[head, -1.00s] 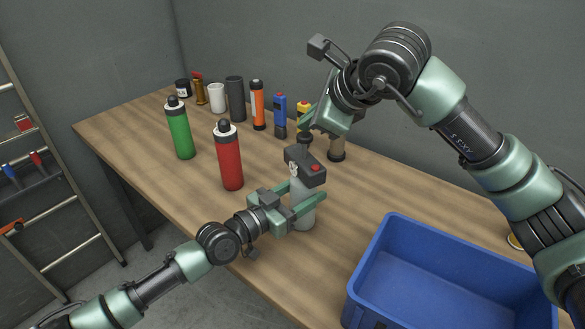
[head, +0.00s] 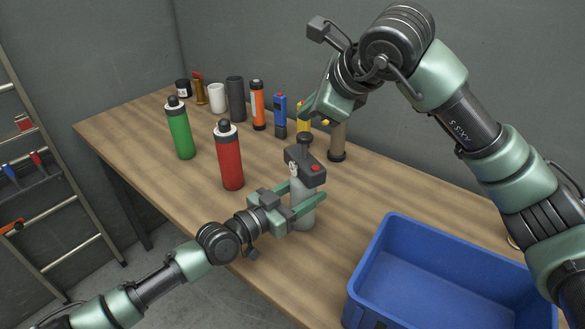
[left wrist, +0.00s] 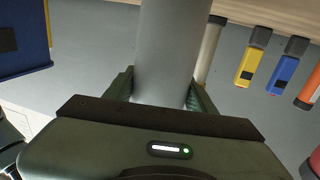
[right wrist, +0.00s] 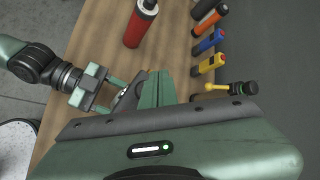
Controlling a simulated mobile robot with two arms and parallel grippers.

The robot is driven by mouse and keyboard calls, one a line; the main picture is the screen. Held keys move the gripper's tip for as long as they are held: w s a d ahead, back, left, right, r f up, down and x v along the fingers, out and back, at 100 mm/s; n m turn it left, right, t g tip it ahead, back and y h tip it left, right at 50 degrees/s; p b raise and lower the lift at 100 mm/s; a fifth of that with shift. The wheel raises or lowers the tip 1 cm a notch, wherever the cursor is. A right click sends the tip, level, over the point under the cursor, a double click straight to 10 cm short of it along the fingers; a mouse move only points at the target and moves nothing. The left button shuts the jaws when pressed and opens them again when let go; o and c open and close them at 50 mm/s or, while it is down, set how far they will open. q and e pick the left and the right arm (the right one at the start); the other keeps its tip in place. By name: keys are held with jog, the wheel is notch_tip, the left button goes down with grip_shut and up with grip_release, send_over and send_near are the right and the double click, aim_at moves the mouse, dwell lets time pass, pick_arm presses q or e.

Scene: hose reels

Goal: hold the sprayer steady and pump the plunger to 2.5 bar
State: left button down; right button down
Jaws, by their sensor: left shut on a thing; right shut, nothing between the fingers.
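A red bottle (head: 229,160) and a green bottle (head: 181,133) stand left of the sprayer. A blue bin (head: 372,258) is at the front right. The wooden table between is clear.

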aim_at(309, 144)
notch_tip(309, 144, down, 6)
jog(key=shift+f, duration=0.15)
jog(key=shift+d+f, duration=0.1)
jog(key=shift+f, duration=0.6)
dwell(1.5)
jog(key=shift+s+d+f, duration=0.1)
jog(key=shift+f, duration=0.5)
dwell(0.3)
jog(key=shift+r, duration=3.45)
